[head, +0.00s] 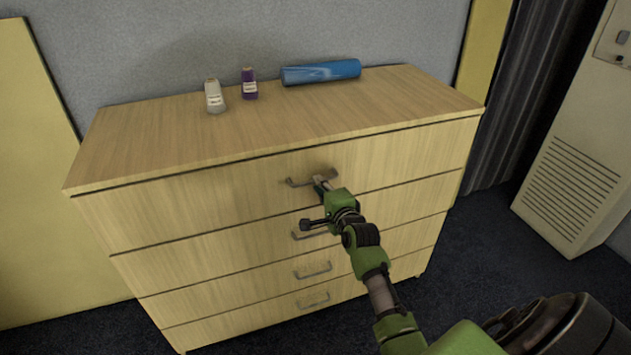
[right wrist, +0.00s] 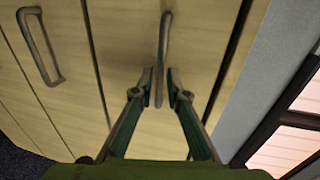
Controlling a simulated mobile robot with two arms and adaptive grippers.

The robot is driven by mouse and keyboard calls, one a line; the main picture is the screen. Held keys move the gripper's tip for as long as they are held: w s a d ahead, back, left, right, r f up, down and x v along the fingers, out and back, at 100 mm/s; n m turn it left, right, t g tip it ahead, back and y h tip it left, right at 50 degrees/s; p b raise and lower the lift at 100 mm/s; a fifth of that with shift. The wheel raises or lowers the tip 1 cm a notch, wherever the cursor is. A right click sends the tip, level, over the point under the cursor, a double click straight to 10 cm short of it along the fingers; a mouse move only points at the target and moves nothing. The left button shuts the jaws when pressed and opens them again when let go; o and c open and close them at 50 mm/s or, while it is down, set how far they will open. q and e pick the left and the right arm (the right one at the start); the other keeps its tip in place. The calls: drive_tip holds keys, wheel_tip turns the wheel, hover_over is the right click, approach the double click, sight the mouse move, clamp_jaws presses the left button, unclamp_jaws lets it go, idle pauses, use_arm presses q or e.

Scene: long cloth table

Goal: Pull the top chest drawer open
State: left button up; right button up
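The wooden chest has a top drawer (head: 230,197) whose front looks flush with the chest, so it appears closed. Its metal bar handle (head: 299,182) is partly hidden by my right gripper (head: 322,184). In the right wrist view the handle (right wrist: 163,45) runs between the two fingertips of my right gripper (right wrist: 161,88). The fingers are partly open around the bar, with a narrow gap showing on each side. My left gripper is in neither view.
Lower drawers have similar handles, one (head: 313,271) below my arm. A white bottle (head: 214,97), a purple bottle (head: 249,84) and a blue cylinder (head: 321,72) are on the chest top. A pale vented cabinet (head: 575,185) stands right. Dark carpet (head: 475,235) lies clear between.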

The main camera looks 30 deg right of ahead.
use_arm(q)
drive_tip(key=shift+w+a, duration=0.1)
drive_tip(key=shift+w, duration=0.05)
use_arm(e)
drive_tip(key=shift+x, duration=1.65)
drive_tip(key=shift+c, duration=0.3)
clamp_jaws()
